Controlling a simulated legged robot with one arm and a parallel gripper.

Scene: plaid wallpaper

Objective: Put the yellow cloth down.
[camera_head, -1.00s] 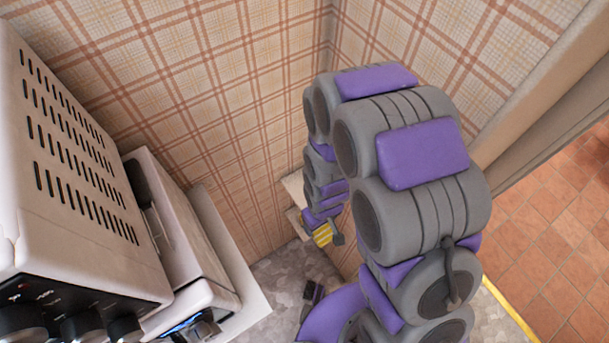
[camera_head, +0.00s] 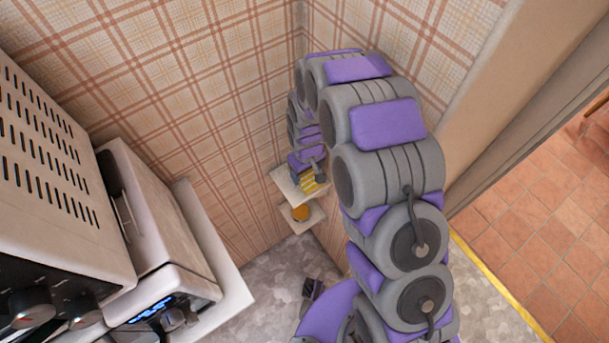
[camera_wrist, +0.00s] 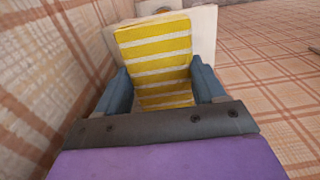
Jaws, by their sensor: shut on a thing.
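The yellow cloth (camera_wrist: 155,52), with white stripes, is between the two fingers of my gripper (camera_wrist: 161,84) in the wrist view. My gripper is shut on it. In the head view the cloth (camera_head: 310,181) shows small at the end of my arm, by my gripper (camera_head: 308,174), in front of the wall corner. It is over or at the upper white corner shelf (camera_head: 287,186). I cannot tell whether it touches the shelf. My gripper hides part of the cloth's lower end.
A lower white shelf (camera_head: 313,220) holds a round orange thing (camera_head: 300,213). Plaid walls (camera_head: 215,110) meet close behind my gripper. White appliances (camera_head: 160,215) stand on a white surface at left. A doorway opens onto a tiled floor (camera_head: 535,240) at right.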

